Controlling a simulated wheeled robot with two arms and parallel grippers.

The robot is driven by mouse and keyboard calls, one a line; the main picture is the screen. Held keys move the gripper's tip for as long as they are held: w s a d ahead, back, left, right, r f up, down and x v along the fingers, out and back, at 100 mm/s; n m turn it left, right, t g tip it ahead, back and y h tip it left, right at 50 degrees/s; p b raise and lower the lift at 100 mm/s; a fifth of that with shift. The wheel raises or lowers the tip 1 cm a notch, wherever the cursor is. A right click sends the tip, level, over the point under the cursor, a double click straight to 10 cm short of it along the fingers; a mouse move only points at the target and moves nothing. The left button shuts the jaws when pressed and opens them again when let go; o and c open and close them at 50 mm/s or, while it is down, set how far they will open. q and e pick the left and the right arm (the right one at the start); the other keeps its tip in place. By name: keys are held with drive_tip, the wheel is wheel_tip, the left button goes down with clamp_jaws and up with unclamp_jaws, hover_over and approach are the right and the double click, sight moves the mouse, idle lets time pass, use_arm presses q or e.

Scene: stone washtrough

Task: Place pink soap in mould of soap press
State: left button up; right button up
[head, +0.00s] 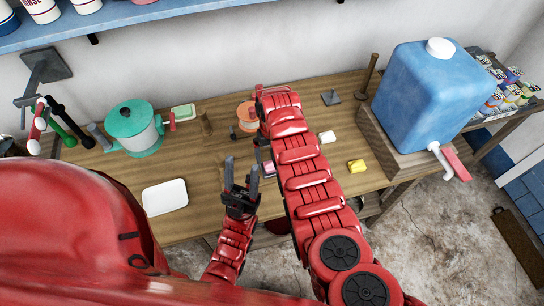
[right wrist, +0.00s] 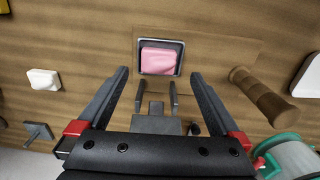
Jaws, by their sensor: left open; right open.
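The pink soap (right wrist: 160,59) lies inside the square metal-rimmed mould (right wrist: 141,72) of the soap press in the right wrist view. The mould is set in a wooden board (right wrist: 215,52). I cannot tell how deep the soap sits. In the head view, the soap (head: 269,170) is a small pink patch beside my right arm. My right gripper (right wrist: 160,75) is open, its fingers apart on either side of the mould, not touching the soap. In the head view the right arm hides most of it. My left gripper (head: 241,170) is open and empty, left of the mould.
A white tray (head: 165,197), a green-lidded pot (head: 135,128) and a wooden cylinder (head: 206,123) stand left on the table. White soap (head: 327,137), a yellow block (head: 357,167) and a grey stamp (head: 330,97) lie right. A big blue jug (head: 420,90) stands far right.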

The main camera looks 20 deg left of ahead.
sight(272, 166)
wheel_tip(272, 166, up, 7)
drive_tip(key=b, duration=0.2)
idle(0.6)
